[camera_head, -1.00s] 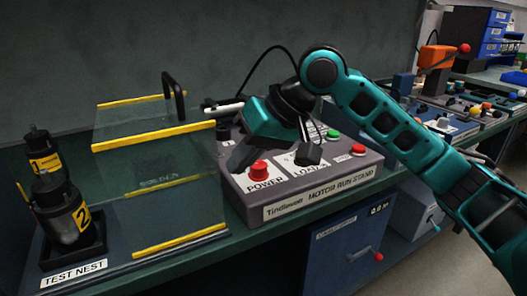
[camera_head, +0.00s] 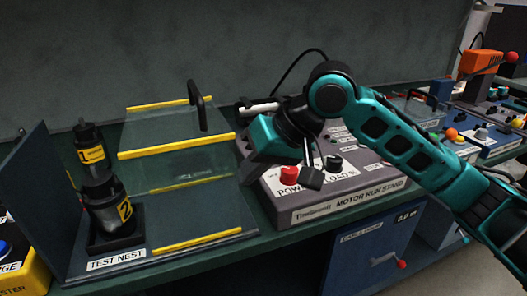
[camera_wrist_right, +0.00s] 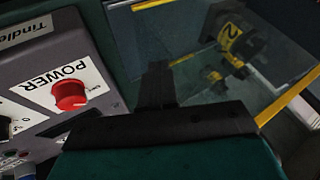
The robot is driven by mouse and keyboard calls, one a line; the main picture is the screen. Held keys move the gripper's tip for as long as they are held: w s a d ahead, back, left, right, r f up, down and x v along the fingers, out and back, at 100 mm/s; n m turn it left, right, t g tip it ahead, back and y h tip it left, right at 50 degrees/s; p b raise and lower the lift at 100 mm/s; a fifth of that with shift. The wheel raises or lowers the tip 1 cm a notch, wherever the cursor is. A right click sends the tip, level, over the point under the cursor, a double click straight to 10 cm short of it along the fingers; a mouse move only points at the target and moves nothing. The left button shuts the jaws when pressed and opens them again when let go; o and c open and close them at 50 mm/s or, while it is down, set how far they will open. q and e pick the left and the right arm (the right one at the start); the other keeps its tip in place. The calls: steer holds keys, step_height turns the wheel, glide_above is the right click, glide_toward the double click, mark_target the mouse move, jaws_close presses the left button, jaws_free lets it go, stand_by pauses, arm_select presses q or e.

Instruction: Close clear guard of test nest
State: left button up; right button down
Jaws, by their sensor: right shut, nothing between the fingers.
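The clear guard (camera_head: 165,167) of the test nest is a see-through box edged with yellow strips, with a black upright handle (camera_head: 197,106). It stands to the right of two black tubes with yellow bands, marked 1 (camera_head: 93,155) and 2 (camera_head: 123,210), leaving them uncovered. The tubes stand at the left of the test nest (camera_head: 160,257). My right gripper (camera_head: 247,168) is shut and empty, fingers down, between the guard's right side and the motor run stand. Its shut fingers show in the right wrist view (camera_wrist_right: 157,82), with the guard beyond. My left gripper is out of view.
The motor run stand (camera_head: 345,200), with a red power knob (camera_head: 289,174), stands close right of the guard. A blue panel (camera_head: 45,200) rises left of the tubes. A yellow box (camera_head: 25,265) sits at the lower left. A dark wall stands behind the bench.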

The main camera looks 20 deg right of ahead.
mark_target(162, 185)
steer(key=a+p, duration=0.2)
steer(key=a+r+p, duration=0.1)
steer(key=a+p, duration=0.2)
steer(key=shift+s+r+p, duration=0.15)
steer(key=shift+s+p, duration=0.05)
steer(key=shift+p, duration=0.15)
steer(key=a+p, duration=0.4)
steer(key=shift+a, duration=0.25)
steer(key=a+p, duration=0.2)
steer(key=a, duration=0.1)
steer(key=shift+s+a+f+p, duration=0.1)
steer(key=shift+a+f+p, duration=0.05)
steer(key=shift+f+p, duration=0.2)
steer(key=shift+a+f+p, duration=0.2)
steer(key=shift+a+p, duration=0.2)
steer(key=shift+a, duration=0.45)
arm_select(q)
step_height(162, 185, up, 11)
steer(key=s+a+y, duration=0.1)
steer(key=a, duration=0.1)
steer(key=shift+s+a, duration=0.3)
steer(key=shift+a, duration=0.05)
arm_select(e)
steer(key=shift+s+a, duration=0.1)
